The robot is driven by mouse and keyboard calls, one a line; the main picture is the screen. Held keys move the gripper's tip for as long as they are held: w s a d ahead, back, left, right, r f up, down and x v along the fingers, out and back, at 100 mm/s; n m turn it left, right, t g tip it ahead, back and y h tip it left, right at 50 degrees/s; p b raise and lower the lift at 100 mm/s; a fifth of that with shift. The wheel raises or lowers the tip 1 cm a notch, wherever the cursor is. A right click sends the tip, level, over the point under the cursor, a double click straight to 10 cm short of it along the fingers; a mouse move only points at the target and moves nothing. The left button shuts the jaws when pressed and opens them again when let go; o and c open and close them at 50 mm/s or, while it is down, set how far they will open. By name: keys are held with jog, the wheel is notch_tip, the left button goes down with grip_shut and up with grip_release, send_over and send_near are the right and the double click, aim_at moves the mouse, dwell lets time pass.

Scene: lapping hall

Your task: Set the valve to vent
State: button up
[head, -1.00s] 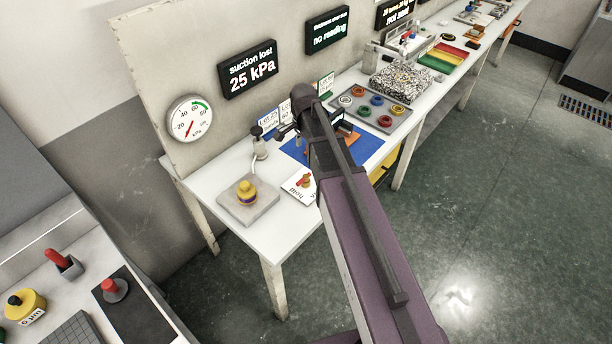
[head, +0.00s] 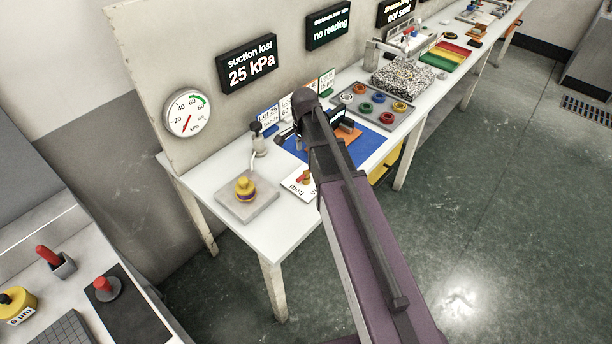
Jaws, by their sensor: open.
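The valve is a small red-and-yellow handle (head: 305,177) on a white plate (head: 297,189) near the front edge of the white bench. The word "hold" shows on the plate; my arm covers the plate's right side, so any other marking there is hidden. I cannot tell exactly where the handle points. My gripper (head: 284,136) is mostly hidden behind my arm; its dark fingers show just left of the arm, over the blue mat, above and behind the valve plate. It is open and apart from the valve.
A yellow knobbed piece (head: 245,187) sits on a grey plate (head: 262,205) left of the valve. A small stand (head: 258,140) and label cards (head: 268,117) are behind. The gauge (head: 185,113) points low; a display (head: 247,64) reads "suction lost 25 kPa". A ring tray (head: 410,92) lies right.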

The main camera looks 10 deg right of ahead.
aim_at(306, 173)
jog(key=shift+s+f+b, duration=0.1)
jog(key=shift+f+b, duration=4.6)
jog(key=shift+f, duration=0.25)
jog(key=shift+c, duration=0.2)
grip_shut()
